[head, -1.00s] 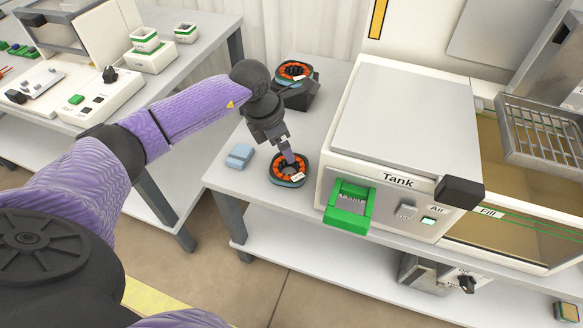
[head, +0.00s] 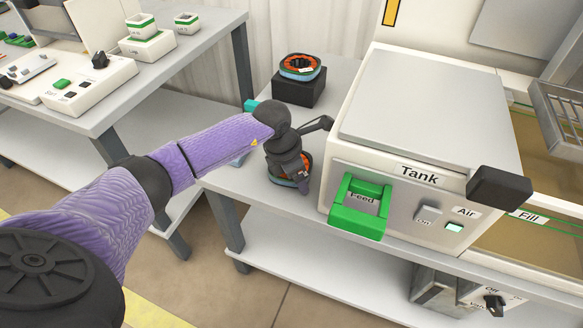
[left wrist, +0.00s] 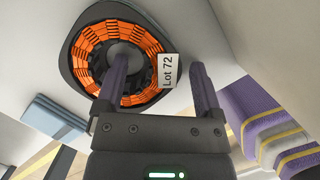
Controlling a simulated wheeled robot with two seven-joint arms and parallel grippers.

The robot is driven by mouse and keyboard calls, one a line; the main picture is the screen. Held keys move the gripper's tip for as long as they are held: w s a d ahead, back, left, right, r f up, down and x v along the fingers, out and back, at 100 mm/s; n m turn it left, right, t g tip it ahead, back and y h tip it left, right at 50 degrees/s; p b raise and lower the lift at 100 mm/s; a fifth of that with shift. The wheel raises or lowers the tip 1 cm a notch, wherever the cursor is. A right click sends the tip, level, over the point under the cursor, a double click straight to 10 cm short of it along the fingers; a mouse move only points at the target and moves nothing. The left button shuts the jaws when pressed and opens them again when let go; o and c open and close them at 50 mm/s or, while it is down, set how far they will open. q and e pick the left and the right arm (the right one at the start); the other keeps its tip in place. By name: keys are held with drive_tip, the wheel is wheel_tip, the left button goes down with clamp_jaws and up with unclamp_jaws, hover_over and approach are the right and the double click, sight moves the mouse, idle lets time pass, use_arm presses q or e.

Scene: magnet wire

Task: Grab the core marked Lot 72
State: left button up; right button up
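The core marked Lot 72 (left wrist: 90,45) is a ring of orange windings in a dark rounded frame, with a white label reading "Lot 72" at its edge. In the head view this core (head: 279,180) is near the table's front edge, mostly covered by my left gripper (head: 294,168). In the left wrist view my left gripper (left wrist: 158,62) is open. One finger lies over the core's central hole and the other is outside the rim, with the label between them. A gap shows between the outer finger and the rim. My right gripper is not in view.
A second orange core (head: 300,66) sits on a black block (head: 300,88) behind. The tank (head: 430,110) with a green feed bracket (head: 357,222) stands right of the gripper. Another bench (head: 150,75) is at left.

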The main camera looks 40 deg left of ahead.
use_arm(q)
clamp_jaws()
drive_tip(key=shift+r, duration=0.1)
idle(0.3)
